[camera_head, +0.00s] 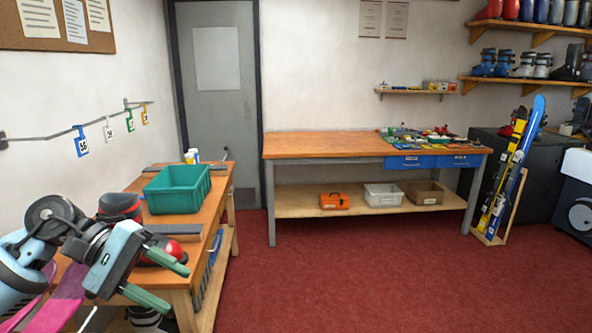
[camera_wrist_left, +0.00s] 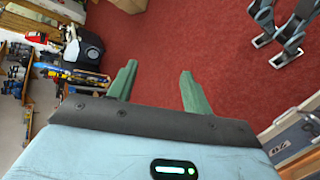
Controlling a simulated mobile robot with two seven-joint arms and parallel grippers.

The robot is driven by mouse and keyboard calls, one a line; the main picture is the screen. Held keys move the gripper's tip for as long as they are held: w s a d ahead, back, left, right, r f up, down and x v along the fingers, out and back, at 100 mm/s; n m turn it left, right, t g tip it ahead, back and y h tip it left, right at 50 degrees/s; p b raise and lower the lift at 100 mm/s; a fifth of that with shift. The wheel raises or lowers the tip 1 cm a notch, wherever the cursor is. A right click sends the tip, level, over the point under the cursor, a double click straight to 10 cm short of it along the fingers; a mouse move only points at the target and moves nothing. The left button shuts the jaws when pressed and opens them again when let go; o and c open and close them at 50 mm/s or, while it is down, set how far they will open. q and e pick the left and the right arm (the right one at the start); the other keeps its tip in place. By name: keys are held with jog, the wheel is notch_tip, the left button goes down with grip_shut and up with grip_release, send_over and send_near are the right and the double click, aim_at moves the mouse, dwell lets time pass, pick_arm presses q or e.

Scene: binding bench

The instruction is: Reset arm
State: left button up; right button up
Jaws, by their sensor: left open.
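My left gripper (camera_head: 158,279) comes in from the lower left in the head view, beside and in front of the near workbench. Its two green fingers are spread apart with nothing between them. In the left wrist view the fingers (camera_wrist_left: 158,92) are also apart, with only red carpet (camera_wrist_left: 225,50) beyond them. My right gripper does not show in either view.
The near workbench (camera_head: 215,200) carries a green bin (camera_head: 178,188) and a red round item (camera_head: 165,250) close behind my left gripper. A second bench (camera_head: 330,146) stands at the back. Skis (camera_head: 508,175) lean at right. The red floor between is clear.

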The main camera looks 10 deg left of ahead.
pick_arm(q)
jog(key=d+f+n+t+h, duration=0.5)
jog(key=d+f+n+h, duration=0.3)
jog(key=n, duration=0.8)
notch_tip(320, 180, down, 18)
jog(key=s+a+n+t+y, duration=0.1)
jog(key=n+t+y, duration=0.45)
jog(key=n, duration=0.95)
jog(key=s+n+t+y, duration=0.2)
jog(key=n+t+y, duration=0.4)
jog(key=n, duration=1)
jog(key=s+d+f+n+g+y, duration=0.1)
jog(key=s+f+n+g+y, duration=0.5)
jog(key=s+f+n, duration=1)
jog(key=s+f+g, duration=0.2)
jog(key=s+g, duration=0.1)
jog(key=shift+s+d+f, duration=0.2)
jog(key=shift+s+f, duration=0.1)
jog(key=shift+s, duration=0.1)
